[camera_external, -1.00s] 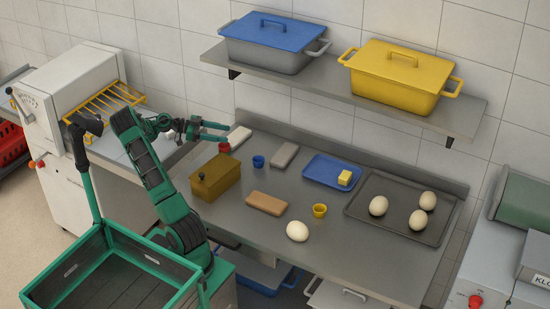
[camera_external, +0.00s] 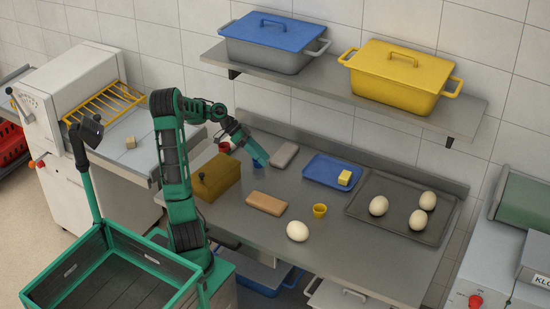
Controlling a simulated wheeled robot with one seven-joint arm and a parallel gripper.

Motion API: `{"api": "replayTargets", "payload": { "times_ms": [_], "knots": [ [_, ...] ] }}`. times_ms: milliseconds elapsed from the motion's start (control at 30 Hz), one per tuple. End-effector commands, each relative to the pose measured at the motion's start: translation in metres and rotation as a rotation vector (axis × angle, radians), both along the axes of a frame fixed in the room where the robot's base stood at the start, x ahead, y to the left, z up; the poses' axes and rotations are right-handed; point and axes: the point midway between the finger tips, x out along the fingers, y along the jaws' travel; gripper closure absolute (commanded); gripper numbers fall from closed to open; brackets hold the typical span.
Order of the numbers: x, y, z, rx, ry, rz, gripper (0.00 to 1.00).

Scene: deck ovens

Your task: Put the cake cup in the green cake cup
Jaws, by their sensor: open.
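My gripper (camera_external: 261,158) is open and angled down over the left part of the steel table, at the small blue cup (camera_external: 256,165). It covers most of that cup, and I cannot tell whether the fingers touch it or are around it. A small red cup (camera_external: 224,147) stands to the left, partly hidden by my arm. A small yellow cup (camera_external: 320,211) stands upright near the table's middle. I see no green cake cup in this view.
A brown box (camera_external: 218,178) stands left of a tan slab (camera_external: 267,204). A grey slab (camera_external: 285,154) lies just right of my gripper. A blue tray (camera_external: 318,168) holds a yellow block, and a dark tray (camera_external: 362,212) holds several pale eggs. A shelf (camera_external: 300,88) hangs above.

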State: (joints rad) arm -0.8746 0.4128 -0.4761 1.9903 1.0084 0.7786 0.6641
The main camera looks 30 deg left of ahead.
Motion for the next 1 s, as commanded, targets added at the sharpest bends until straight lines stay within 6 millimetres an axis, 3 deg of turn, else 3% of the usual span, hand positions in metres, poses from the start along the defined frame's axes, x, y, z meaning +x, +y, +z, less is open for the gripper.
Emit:
{"api": "replayTargets", "payload": {
  "times_ms": [33, 200, 400, 600, 800, 1000],
  "knots": [
    [-0.014, -0.025, -0.001, 0.057, 0.044, -0.017, 0.42],
    [-0.065, -0.077, -0.009, 0.245, 0.176, -0.011, 0.42],
    [-0.133, -0.113, -0.012, 0.456, 0.269, 0.042, 0.42],
    [-0.204, -0.125, -0.012, 0.637, 0.304, 0.137, 0.42],
    [-0.270, -0.116, -0.012, 0.768, 0.302, 0.264, 0.42],
    [-0.313, -0.099, -0.014, 0.830, 0.292, 0.366, 0.42]
  ]
}}
